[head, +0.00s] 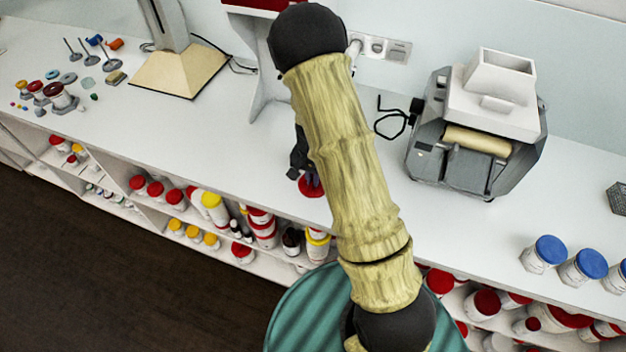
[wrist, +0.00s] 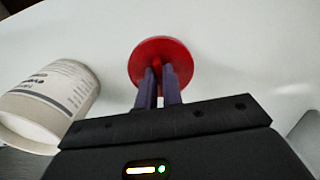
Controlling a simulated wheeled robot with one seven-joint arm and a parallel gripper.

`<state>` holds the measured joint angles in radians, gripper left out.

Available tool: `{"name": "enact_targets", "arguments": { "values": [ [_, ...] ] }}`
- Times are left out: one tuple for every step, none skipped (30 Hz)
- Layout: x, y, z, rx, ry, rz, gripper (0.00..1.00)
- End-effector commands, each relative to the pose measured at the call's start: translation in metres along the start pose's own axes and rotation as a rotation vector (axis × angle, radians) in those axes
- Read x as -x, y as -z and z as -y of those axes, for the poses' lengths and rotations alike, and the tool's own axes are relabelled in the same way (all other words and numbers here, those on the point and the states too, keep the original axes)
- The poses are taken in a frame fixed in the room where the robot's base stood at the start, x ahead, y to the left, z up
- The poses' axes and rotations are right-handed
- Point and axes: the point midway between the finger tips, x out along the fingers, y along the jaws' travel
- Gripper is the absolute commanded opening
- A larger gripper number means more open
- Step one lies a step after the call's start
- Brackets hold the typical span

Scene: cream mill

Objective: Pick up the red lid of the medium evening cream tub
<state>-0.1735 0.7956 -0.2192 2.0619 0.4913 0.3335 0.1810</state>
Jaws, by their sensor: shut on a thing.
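The red lid (wrist: 162,50) is a round disc at the tips of my fingers in the wrist view, above or at the white counter; I cannot tell which. It also shows in the head view (head: 312,188), just left of my arm. My gripper (wrist: 160,75) is shut on it, with its two purple fingers close together near the disc's middle. A white tub (wrist: 52,98) with a printed label stands to the left of my gripper in the wrist view.
A grey mill (head: 475,130) with a white hopper stands on the counter to the right. Several blue-lidded tubs (head: 583,266) stand near the front right edge. A stand with a beige base (head: 180,70) and small weighing tools are at the left. Shelves below hold several tubs.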

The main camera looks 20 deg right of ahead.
Motion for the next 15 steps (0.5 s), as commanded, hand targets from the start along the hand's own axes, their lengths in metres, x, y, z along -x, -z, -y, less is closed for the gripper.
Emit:
{"name": "enact_targets", "arguments": {
  "values": [
    [0.002,0.000,0.001,0.001,0.001,-0.001,0.00],
    [0.004,0.000,0.001,0.001,0.001,-0.002,0.00],
    [0.007,0.000,0.001,0.001,0.001,-0.002,0.00],
    [0.010,0.000,0.001,0.001,0.002,-0.002,0.00],
    [0.013,0.000,0.001,0.002,0.002,-0.003,0.00],
    [0.018,0.000,0.001,0.003,0.002,-0.004,0.00],
    [0.023,0.000,0.002,0.004,0.003,-0.003,0.00],
    [0.028,0.000,0.002,0.004,0.004,-0.004,0.00],
    [0.035,0.000,0.002,0.003,0.004,-0.004,0.00],
    [0.041,0.000,0.002,0.004,0.004,-0.005,0.00],
    [0.047,0.000,0.002,0.004,0.004,-0.004,0.00],
    [0.055,0.000,0.002,0.004,0.005,-0.005,0.00],
    [0.061,0.000,0.002,0.004,0.004,-0.004,0.00],
    [0.067,0.000,0.002,0.004,0.005,-0.005,0.00],
    [0.073,0.000,0.002,0.004,0.004,-0.003,0.00]
  ]
}}
